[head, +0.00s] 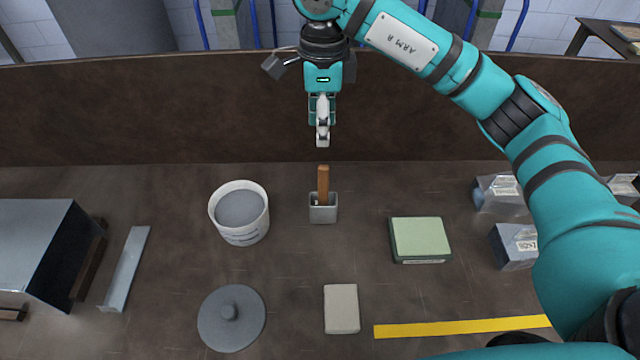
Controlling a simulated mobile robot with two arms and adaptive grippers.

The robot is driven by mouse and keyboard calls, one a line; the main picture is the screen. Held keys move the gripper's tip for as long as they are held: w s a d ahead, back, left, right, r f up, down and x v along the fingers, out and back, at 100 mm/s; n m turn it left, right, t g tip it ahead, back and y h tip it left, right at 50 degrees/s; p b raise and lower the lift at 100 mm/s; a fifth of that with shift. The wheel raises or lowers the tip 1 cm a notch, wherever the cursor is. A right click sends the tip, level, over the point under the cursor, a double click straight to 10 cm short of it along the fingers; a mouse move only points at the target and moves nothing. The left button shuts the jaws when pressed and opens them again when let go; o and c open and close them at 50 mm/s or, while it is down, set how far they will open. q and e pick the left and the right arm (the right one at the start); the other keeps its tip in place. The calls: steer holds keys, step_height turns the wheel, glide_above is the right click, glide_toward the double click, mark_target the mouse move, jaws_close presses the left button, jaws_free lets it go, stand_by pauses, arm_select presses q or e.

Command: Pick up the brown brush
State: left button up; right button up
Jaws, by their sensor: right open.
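The brown brush (323,184) stands upright in a small grey square holder (323,214), in the middle of the head view. Only its brown handle shows; its lower part is hidden inside the holder. My right gripper (322,142) points down just above the top of the handle in the picture, apart from it and empty. Its fingers are seen nearly edge-on. My left gripper is not in view.
A white bucket (247,233) with grey contents stands left of the holder. A green box (420,239) lies to the right. A round grey lid (231,318) and a pale block (341,309) lie nearer. A brown wall (150,110) rises behind.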

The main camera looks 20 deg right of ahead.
mark_target(323, 167)
step_height(323, 167, down, 10)
steer(key=shift+s+r+p, duration=0.1)
steer(key=shift+r+p, duration=0.1)
steer(key=shift+p, duration=0.85)
steer(key=shift+s+f, duration=0.1)
steer(key=shift+f, duration=0.15)
step_height(323, 167, down, 4)
steer(key=shift+d+r+p, duration=0.15)
steer(key=shift+p, duration=0.8)
steer(key=shift+f, duration=0.55)
jaws_close()
